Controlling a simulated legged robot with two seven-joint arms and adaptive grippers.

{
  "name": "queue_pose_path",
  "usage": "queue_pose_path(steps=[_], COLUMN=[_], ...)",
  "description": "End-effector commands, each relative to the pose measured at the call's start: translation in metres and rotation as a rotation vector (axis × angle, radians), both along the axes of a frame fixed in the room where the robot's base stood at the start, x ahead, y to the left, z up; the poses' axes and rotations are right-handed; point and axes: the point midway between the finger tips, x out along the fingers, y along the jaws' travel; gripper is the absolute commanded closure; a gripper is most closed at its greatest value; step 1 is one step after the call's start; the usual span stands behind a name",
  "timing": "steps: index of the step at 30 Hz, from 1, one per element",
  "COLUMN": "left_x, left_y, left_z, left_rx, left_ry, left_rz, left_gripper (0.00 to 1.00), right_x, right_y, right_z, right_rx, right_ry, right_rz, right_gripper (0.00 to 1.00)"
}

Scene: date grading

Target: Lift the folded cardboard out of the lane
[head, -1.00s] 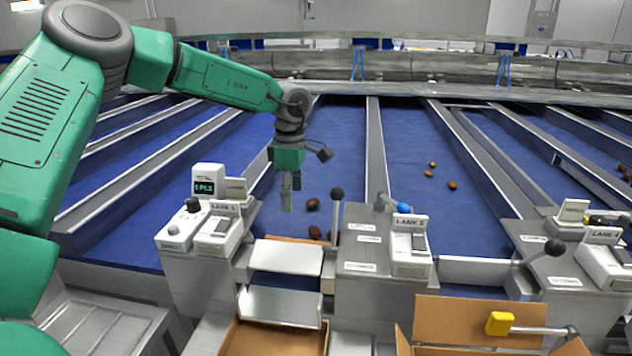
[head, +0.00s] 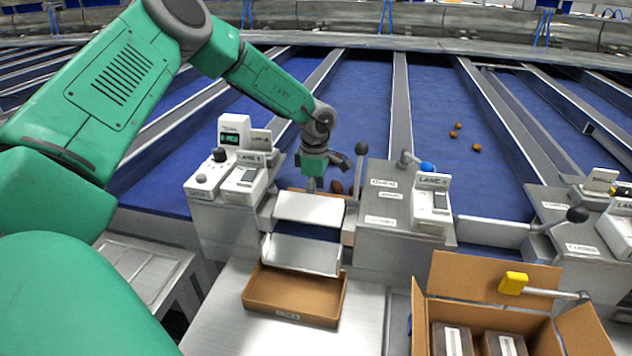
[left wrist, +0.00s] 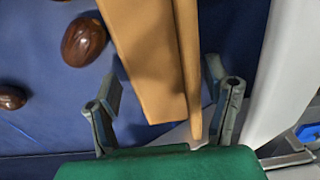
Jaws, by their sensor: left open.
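The folded cardboard (left wrist: 145,55) is a tan folded strip in the left wrist view. In the head view only a thin brown edge of it (head: 298,190) shows behind the upper metal plate at the lane's front end. My left gripper (head: 318,182) is low over that lane end. In the left wrist view my left gripper (left wrist: 162,95) is open, with one finger on each side of the cardboard's near end. I cannot tell whether a finger touches it. My right gripper is not in view.
Brown dates (left wrist: 85,40) lie beside the cardboard on the blue belt (left wrist: 50,130). A black-knobbed lever (head: 361,149) stands close right of my gripper, and the lane control box (head: 243,180) stands left. A shallow cardboard tray (head: 295,318) sits below the metal plates (head: 308,208).

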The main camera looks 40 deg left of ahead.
Motion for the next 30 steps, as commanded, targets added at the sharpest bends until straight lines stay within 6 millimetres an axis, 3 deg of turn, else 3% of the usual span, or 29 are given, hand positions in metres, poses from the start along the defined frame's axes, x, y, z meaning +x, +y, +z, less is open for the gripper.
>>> queue_pose_path(steps=[9, 13, 20, 30], left_x=[0.0, 0.0, 0.001, 0.018], left_y=[0.001, 0.0, -0.002, 0.008], left_z=[-0.003, -0.003, -0.002, -0.001], left_rx=[0.0, 0.001, 0.001, 0.002], left_ry=[0.0, 0.0, 0.0, -0.001], left_rz=[0.001, 0.001, 0.001, 0.002], left_gripper=[0.29, 0.68, 0.69, 0.69], right_x=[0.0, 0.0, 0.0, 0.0], right_y=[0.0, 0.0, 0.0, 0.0], right_z=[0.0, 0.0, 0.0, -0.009], right_rx=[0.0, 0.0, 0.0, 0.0], right_ry=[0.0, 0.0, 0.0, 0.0], right_rz=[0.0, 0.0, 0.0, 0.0], right_gripper=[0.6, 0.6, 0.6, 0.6])
